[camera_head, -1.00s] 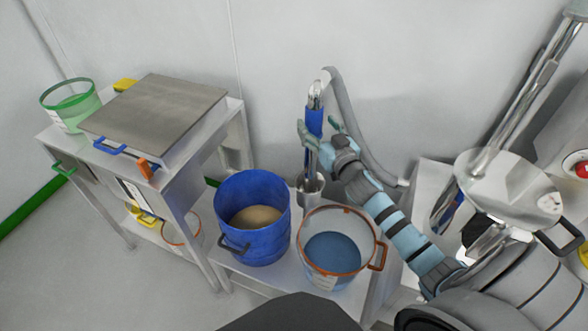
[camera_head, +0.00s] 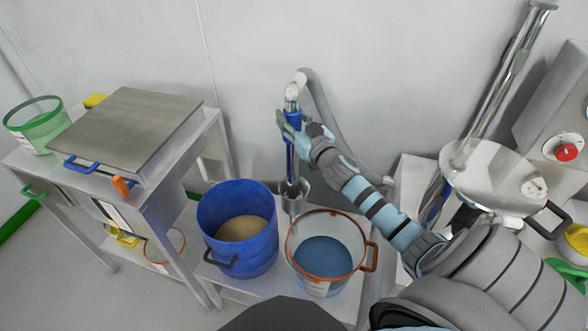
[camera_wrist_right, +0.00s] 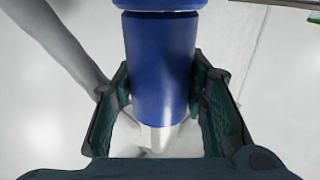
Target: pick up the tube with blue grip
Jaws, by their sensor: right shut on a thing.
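The tube with the blue grip (camera_head: 291,148) stands upright, its lower end in a small metal holder (camera_head: 295,194) behind the buckets. A grey hose (camera_head: 322,105) curves from its top down behind it. My right gripper (camera_head: 291,122) is at the blue grip, its fingers on both sides of it. In the right wrist view the blue grip (camera_wrist_right: 162,65) stands between the two dark green finger pads of the right gripper (camera_wrist_right: 165,110), which is shut on it. My left gripper is not in view.
A blue bucket (camera_head: 208,215) with tan powder and a clear bucket with an orange rim (camera_head: 371,258) and blue contents stand in front of the tube. A metal funnel-like vessel (camera_head: 480,165) is at the right. A bench with a flat steel plate (camera_head: 130,125) is at the left.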

